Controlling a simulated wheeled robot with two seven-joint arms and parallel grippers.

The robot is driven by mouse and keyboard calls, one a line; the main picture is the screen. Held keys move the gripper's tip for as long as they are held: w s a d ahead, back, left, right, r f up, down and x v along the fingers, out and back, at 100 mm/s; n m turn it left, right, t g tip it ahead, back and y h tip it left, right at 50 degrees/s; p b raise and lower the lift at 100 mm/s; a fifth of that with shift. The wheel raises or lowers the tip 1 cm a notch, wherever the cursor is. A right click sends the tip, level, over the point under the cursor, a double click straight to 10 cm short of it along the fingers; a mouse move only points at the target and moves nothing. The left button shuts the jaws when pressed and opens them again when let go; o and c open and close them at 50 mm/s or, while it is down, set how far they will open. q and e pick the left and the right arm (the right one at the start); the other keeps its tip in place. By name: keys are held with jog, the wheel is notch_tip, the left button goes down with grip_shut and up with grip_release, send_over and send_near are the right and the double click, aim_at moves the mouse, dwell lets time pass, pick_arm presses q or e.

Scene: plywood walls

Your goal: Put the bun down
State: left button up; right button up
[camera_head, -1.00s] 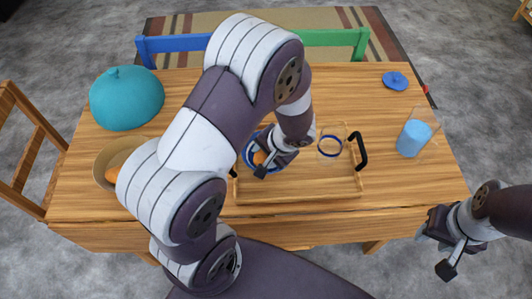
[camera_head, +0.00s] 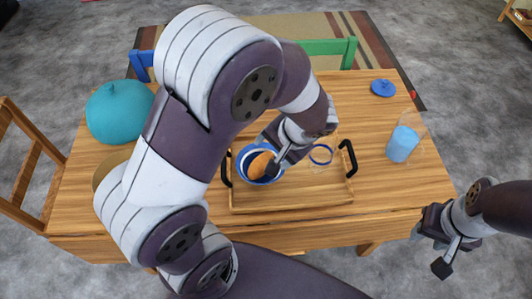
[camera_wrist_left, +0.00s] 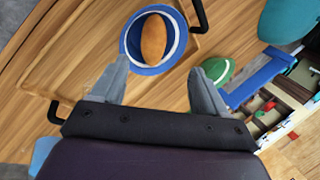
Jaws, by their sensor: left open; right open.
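The orange-brown bun (camera_head: 262,164) lies in a blue bowl with a white band (camera_head: 246,177), which stands on a wooden tray (camera_head: 290,202). In the left wrist view the bun (camera_wrist_left: 153,38) rests inside the blue bowl (camera_wrist_left: 135,60), ahead of the fingertips. My left gripper (camera_head: 278,162) is beside the bowl's right side in the head view. In the left wrist view the left gripper (camera_wrist_left: 158,68) is open, with nothing between its fingers. My right gripper (camera_head: 432,247) is open and empty, off the table's front right edge.
A teal dome (camera_head: 118,112) stands at the back left of the table. A tan bowl (camera_head: 102,165) is mostly hidden behind my left arm. A blue-ringed glass (camera_head: 321,155) is on the tray. A glass with blue contents (camera_head: 402,145) and a blue lid (camera_head: 383,88) are at right.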

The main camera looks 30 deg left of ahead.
pick_arm(q)
jog(key=s+r+n+h, duration=0.1)
jog(key=s+n+h, duration=0.1)
jog(key=s+h, duration=0.2)
jog(key=shift+s+r+n+h, duration=0.3)
jog(key=shift+s+h, duration=0.1)
jog(key=shift+s, duration=0.55)
